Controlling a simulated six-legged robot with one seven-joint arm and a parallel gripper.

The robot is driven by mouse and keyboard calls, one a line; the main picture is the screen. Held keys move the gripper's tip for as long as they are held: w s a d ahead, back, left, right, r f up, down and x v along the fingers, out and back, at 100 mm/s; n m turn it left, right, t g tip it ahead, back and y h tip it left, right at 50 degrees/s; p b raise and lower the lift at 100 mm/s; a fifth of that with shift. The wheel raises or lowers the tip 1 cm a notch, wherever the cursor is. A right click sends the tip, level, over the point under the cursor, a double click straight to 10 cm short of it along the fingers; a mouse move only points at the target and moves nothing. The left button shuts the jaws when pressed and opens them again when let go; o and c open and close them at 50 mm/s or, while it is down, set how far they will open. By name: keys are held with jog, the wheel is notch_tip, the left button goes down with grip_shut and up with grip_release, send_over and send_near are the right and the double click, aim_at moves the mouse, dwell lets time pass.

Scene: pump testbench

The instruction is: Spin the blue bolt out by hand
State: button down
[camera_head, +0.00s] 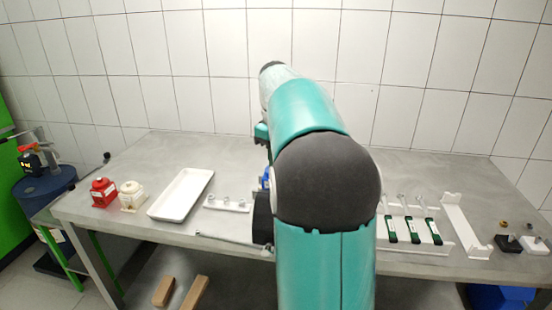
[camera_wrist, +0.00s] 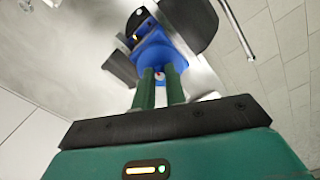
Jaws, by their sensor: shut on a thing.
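In the wrist view, my gripper (camera_wrist: 160,72) reaches up to a blue pump body (camera_wrist: 158,50) with its two green fingers close together. A small piece with a red and pale spot shows between the fingertips, at the blue face; I take it for the blue bolt (camera_wrist: 159,75). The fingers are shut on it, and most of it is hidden. The bolt's thread cannot be seen. In the head view, my arm covers the gripper and most of the pump; only a bit of blue (camera_head: 266,178) shows at the arm's left edge.
On the grey table (camera_head: 140,165) stand a red container (camera_head: 103,192), a cream container (camera_head: 132,196), a white tray (camera_head: 181,195) and a small white rack (camera_head: 227,204) to the left. Green-handled tools (camera_head: 411,229) and a white holder (camera_head: 460,222) lie right. The table's back is clear.

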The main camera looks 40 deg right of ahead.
jog(key=shift+n, duration=0.6)
jog(key=c, duration=1.4)
grip_release()
jog(key=shift+c, duration=0.2)
notch_tip(320, 180, up, 14)
jog(key=shift+f, duration=0.1)
